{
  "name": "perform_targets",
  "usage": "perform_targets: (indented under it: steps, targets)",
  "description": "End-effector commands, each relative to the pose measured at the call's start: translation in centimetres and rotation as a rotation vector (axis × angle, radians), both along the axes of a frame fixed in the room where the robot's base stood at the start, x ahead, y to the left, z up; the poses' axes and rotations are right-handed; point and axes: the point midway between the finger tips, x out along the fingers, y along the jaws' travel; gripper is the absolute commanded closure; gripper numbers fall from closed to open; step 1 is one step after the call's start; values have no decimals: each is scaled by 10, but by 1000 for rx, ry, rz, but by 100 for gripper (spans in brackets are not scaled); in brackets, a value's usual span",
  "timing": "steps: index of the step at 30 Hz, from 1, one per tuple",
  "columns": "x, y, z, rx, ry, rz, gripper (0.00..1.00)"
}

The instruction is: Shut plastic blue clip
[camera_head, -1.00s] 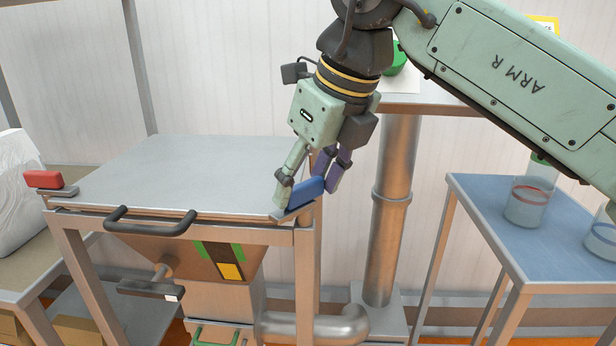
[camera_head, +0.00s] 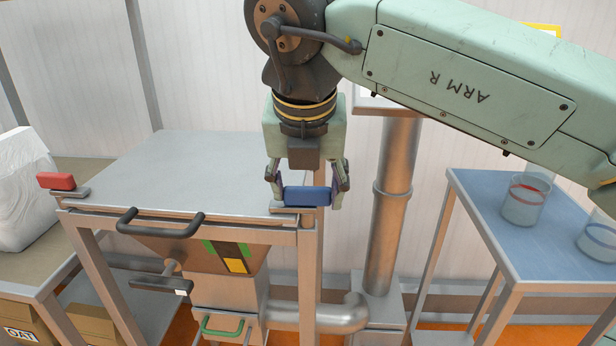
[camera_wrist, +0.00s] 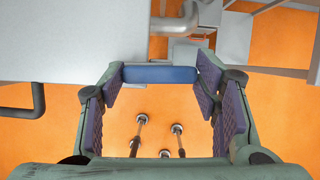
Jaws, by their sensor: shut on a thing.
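The blue plastic clip (camera_head: 307,196) is at the front right corner of the metal tabletop (camera_head: 190,165), lying roughly along the front edge and reaching past the corner. A small grey metal strip shows under its left part. My gripper (camera_head: 308,198) points down at it, with one finger at each end of the clip, shut on it lengthwise. In the wrist view the clip (camera_wrist: 160,74) spans between the purple-padded fingers (camera_wrist: 163,80). The fingers hide the clip's ends.
A red clip (camera_head: 56,181) sits on a grey strip at the front left corner. A black handle (camera_head: 160,228) juts from the front edge. A steel pipe (camera_head: 395,200) stands behind on the right. A blue-topped table (camera_head: 475,200) with glass beakers (camera_head: 524,205) is at the right.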

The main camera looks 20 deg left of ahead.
Motion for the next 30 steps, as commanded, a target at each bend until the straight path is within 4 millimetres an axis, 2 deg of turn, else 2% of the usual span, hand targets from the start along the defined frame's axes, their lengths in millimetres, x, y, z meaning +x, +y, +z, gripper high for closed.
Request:
perform_targets:
  steps: [7, 21, 22, 30]
  targets:
    - [0, 0, 1, 1, 0, -60, 71]
    - [0, 0, 0, 2, 1, -73, 71]
    - [0, 0, 0, 2, 1, -73, 42]
    - [0, 0, 0, 1, 0, -71, 24]
